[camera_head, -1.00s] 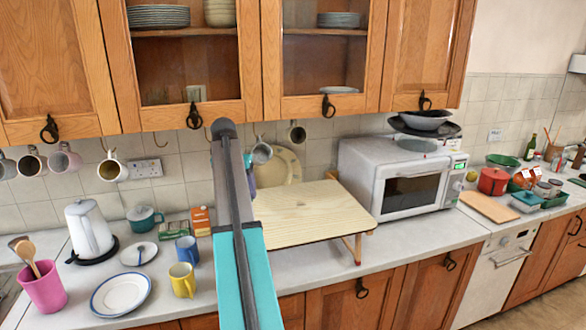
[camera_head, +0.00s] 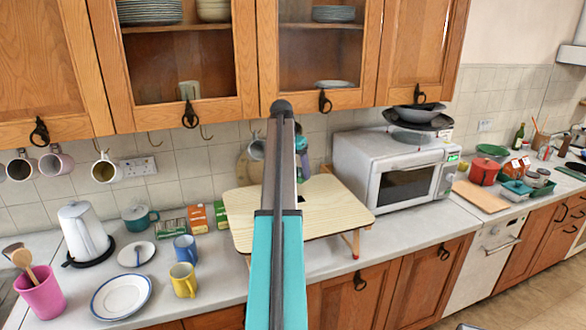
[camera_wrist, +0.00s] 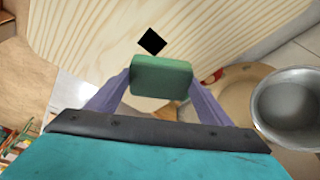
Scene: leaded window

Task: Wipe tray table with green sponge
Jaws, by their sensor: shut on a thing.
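The tray table (camera_head: 245,207) is a pale wooden top on folding legs, standing on the counter left of the microwave; my arm hides part of it. In the wrist view its grained top (camera_wrist: 90,30) fills the upper part, with a black diamond-shaped mark (camera_wrist: 152,41) on it. My gripper (camera_wrist: 161,80) is shut on the green sponge (camera_wrist: 161,78), held between its two purple fingers. The sponge appears over the tray table near that mark; I cannot tell whether it touches the top. In the head view my gripper (camera_head: 305,165) shows partly, right of my arm, at the table's back.
The microwave (camera_head: 385,170) stands close to the right of the table. Blue (camera_head: 186,248) and yellow mugs (camera_head: 183,279), a plate (camera_head: 121,296) and small boxes (camera_head: 197,218) are to the left. A grey round vessel (camera_wrist: 290,105) is close to my gripper. Cupboards (camera_head: 188,60) hang above.

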